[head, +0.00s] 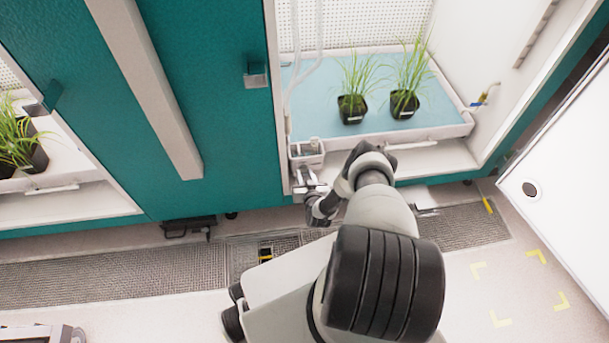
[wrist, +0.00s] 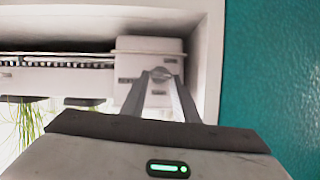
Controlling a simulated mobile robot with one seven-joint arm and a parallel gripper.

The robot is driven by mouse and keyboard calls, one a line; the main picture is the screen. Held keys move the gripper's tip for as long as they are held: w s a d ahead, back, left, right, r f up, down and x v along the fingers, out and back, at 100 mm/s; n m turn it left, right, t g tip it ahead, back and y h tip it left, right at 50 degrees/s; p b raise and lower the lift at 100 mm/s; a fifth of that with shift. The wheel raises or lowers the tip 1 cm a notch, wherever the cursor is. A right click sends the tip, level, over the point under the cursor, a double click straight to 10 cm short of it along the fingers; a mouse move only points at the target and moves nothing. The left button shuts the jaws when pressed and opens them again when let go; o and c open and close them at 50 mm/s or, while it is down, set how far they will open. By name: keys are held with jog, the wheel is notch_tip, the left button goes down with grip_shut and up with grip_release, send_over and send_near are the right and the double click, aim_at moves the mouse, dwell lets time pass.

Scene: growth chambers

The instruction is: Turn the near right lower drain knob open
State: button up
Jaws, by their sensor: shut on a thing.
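The drain knob (wrist: 161,72) is a small grey knob on the front of a white box (wrist: 148,46) at the chamber's inner corner. My gripper (wrist: 160,80) points straight at the box, with its two fingers on either side of the knob, shut on it. The fingers hide part of the knob, and I cannot tell its exact angle. In the head view my gripper (head: 306,188) is at the lower left corner of the open chamber, just in front of the white box (head: 307,153). The knob itself cannot be made out there.
A blue-lined tray (head: 318,118) with two potted grass plants (head: 352,88) (head: 405,82) fills the chamber floor. A closed teal door (head: 215,90) stands to the left. An open white door (head: 565,180) stands at the right. Floor grating (head: 130,275) runs along the front.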

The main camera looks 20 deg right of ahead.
jog(key=shift+d+m+t+y, duration=0.25)
jog(key=shift+m+y, duration=0.3)
jog(key=shift+m, duration=0.25)
jog(key=shift+d+m+t+y, duration=0.1)
jog(key=shift+m+t+y, duration=0.15)
jog(key=shift+m+y, duration=0.45)
jog(key=o, duration=1.1)
jog(key=shift+f, duration=0.1)
jog(key=shift+c, duration=0.2)
jog(key=shift+s, duration=0.1)
